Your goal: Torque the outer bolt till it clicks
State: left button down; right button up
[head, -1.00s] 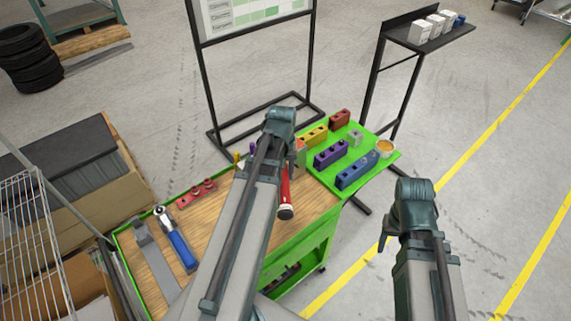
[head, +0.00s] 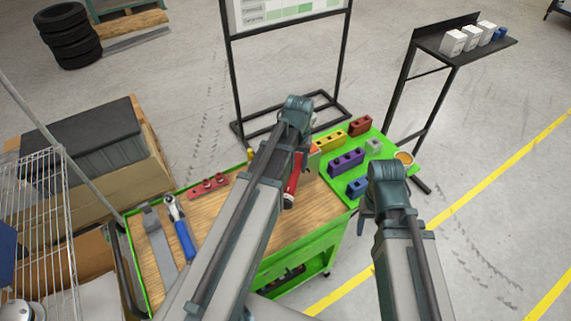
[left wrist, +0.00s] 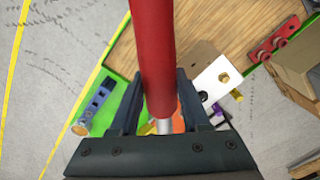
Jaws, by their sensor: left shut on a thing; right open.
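My left gripper (left wrist: 160,108) is shut on a red-handled tool, whose red handle (left wrist: 153,50) runs up out of the left wrist view. A short silver part shows below the handle between the fingers. In the head view the red handle (head: 294,186) shows beside my left wrist, and its far end is hidden. A pale plate (left wrist: 216,78) with a gold bolt (left wrist: 223,77) and a dark round spot lies right of the gripper in the left wrist view. I cannot tell whether the tool touches a bolt. My right gripper (head: 366,218) is open beside the green tray, apart from the tool.
The green tray (head: 335,185) holds several coloured blocks and an orange-filled cup (head: 404,157). A black shelf stand (head: 432,62) rises behind; right floor is free.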

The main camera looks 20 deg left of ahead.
pick_arm(q)
jog(key=shift+f, duration=0.1)
jog(key=shift+f, duration=0.1)
notch_tip(320, 180, down, 6)
jog(key=b, duration=0.6)
dwell(0.5)
jog(key=shift+s+f+b, duration=0.1)
jog(key=shift+f+b, duration=1)
jog(key=shift+b, duration=0.25)
jog(key=shift+a+m, duration=0.3)
jog(key=shift+a, duration=0.4)
jog(key=shift+a, duration=0.25)
dwell(0.4)
jog(key=shift+a+m, duration=0.4)
jog(key=shift+a, duration=0.15)
jog(key=shift+a, duration=0.3)
